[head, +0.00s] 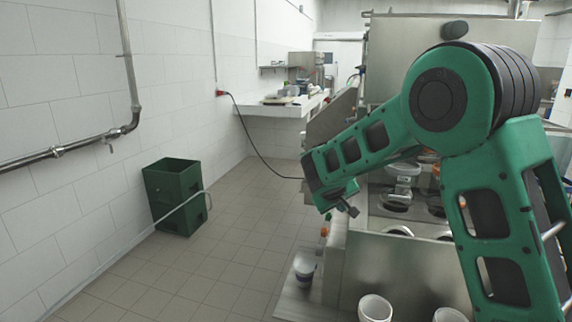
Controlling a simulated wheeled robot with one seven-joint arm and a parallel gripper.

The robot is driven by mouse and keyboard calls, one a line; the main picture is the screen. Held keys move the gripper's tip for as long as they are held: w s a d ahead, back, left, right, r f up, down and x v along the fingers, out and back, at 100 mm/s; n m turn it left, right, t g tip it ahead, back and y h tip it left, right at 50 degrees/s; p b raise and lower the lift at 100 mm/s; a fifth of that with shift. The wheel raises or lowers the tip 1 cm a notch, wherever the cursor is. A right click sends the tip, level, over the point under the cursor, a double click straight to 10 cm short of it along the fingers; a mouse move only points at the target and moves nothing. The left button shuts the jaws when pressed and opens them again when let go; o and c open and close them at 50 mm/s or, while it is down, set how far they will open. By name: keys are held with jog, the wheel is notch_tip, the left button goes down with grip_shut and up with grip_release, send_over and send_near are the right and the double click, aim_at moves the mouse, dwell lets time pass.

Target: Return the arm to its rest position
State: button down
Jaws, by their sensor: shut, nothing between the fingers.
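My green arm (485,190) rises on the right of the head view, bends at a large round joint, and its forearm slopes down to the left. My gripper (348,209) is the small dark part at the end of the forearm. It is shut and empty. It hangs in the air in front of the steel machine's left edge, as seen from here. The arm hides much of the machine's right side.
A steel machine (390,265) with round openings stands below the arm. A green crate (172,188) stands by the tiled wall. Floor between is clear.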

jog(key=s+a+r+m+g+y, duration=0.15)
jog(key=s+r, duration=0.25)
jog(key=s, duration=0.5)
jog(key=s+d+m+g, duration=0.5)
jog(key=s+d+m, duration=0.1)
jog(key=s+d, duration=1.7)
jog(key=s+d+f+m+g+y, duration=0.1)
jog(key=s, duration=0.9)
jog(key=s+d+f+m+y, duration=0.1)
jog(key=s+m, duration=0.1)
jog(key=s, duration=0.8)
jog(key=shift+s+d+g+y, duration=0.25)
jog(key=shift+d+g+y, duration=0.05)
jog(key=shift+g+y, duration=0.05)
jog(key=shift+w+f, duration=0.2)
jog(key=shift+w, duration=0.45)
